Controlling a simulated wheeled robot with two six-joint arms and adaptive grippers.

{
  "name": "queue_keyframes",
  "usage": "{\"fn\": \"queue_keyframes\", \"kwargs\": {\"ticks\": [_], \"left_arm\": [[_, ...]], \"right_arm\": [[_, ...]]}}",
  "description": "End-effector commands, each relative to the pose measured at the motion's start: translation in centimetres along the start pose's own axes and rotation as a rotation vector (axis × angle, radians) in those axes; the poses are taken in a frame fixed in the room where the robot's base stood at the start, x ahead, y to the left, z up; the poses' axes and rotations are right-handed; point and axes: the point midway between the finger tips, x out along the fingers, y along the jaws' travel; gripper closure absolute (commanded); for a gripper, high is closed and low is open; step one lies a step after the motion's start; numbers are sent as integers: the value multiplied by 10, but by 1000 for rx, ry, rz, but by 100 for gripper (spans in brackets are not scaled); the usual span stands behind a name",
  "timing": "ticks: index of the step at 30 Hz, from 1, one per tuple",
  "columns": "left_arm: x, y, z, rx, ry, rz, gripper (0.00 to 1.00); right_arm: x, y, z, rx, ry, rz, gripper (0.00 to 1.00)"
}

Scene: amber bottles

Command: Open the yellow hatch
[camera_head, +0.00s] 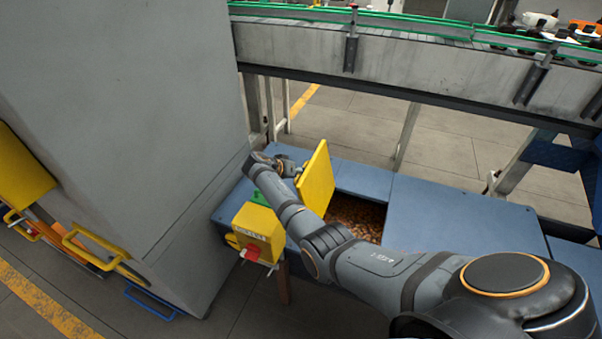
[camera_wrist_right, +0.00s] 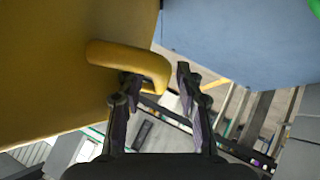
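The yellow hatch (camera_head: 317,180) stands raised, tilted up on edge beside an opening in the blue bench top (camera_head: 440,215). Amber bottles (camera_head: 358,215) show inside the opening. My right arm reaches in from the lower right, and my right gripper (camera_head: 287,165) is at the hatch's far left side, partly hidden. In the right wrist view the hatch (camera_wrist_right: 60,90) fills the left, with its yellow handle (camera_wrist_right: 125,57) near my fingers. My right gripper (camera_wrist_right: 158,85) is open; one fingertip is partly hidden by the handle, the other is apart from it. My left gripper is out of view.
A yellow box (camera_head: 258,232) with a red knob (camera_head: 251,254) is on the bench's front left, close to my arm. A large grey block (camera_head: 130,110) stands left. A conveyor (camera_head: 400,65) crosses behind the bench.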

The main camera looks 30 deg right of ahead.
Motion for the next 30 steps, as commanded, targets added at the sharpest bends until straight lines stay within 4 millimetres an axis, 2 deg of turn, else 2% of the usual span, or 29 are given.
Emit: {"fn": "queue_keyframes", "kwargs": {"ticks": [5,12,18,23,30], "left_arm": [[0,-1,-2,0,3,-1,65],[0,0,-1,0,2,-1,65],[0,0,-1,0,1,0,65],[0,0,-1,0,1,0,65],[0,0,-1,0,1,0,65]], "right_arm": [[-14,-1,1,0,0,-2,64],[-72,-1,1,2,0,-5,64],[-109,-1,0,1,0,-3,64],[-120,0,0,0,0,-1,64],[-120,0,0,0,0,0,64]]}}
